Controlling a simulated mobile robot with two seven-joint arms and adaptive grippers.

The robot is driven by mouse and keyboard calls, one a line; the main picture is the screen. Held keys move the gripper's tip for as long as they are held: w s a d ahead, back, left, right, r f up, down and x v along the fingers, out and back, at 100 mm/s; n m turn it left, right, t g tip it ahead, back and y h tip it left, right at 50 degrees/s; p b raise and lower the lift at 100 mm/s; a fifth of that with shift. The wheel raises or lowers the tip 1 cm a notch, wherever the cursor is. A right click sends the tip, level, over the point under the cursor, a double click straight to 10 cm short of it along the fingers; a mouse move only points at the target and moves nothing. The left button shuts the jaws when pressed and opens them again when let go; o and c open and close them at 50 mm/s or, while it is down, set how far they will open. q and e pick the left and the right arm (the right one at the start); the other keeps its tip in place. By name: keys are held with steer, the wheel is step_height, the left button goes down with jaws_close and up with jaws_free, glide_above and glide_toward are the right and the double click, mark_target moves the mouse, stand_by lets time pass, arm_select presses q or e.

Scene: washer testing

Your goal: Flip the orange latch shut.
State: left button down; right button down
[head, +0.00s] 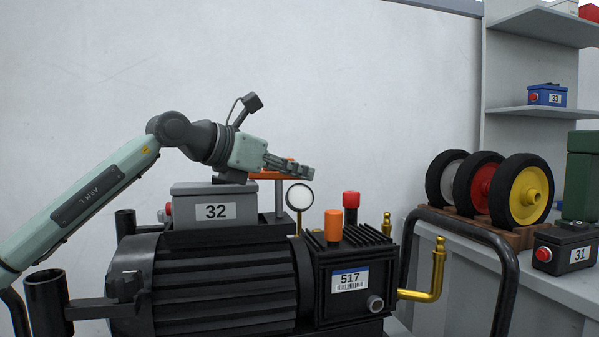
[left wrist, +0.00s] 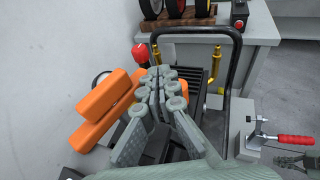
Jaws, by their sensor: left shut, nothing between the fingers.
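The orange latch (head: 269,175) sits on a grey post above the black pump, just right of the grey box labelled 32. It appears as a horizontal orange bar, partly hidden behind my left gripper (head: 312,173). In the left wrist view the orange latch (left wrist: 103,95) shows as two thick orange bars at the left, beside the fingers. My left gripper also shows in that view (left wrist: 163,75); its fingers are together and empty. They lie close to the latch; I cannot tell whether they touch it. What seems to be my right gripper (left wrist: 287,161) shows only partly at the lower right edge.
The pump (head: 225,285) carries a round gauge (head: 299,197), an orange cap (head: 333,225), a red knob (head: 351,204) and brass pipes (head: 437,270). Black tube rails flank it. A bench (head: 450,245) with wheels (head: 525,190) stands right. The wall behind is bare.

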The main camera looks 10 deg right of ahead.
arm_select(q)
steer(key=shift+w+d, duration=0.2)
steer(key=shift+d, duration=0.05)
arm_select(e)
steer(key=shift+w+a, duration=0.1)
steer(key=shift+w, duration=0.05)
stand_by(1.0)
stand_by(0.4)
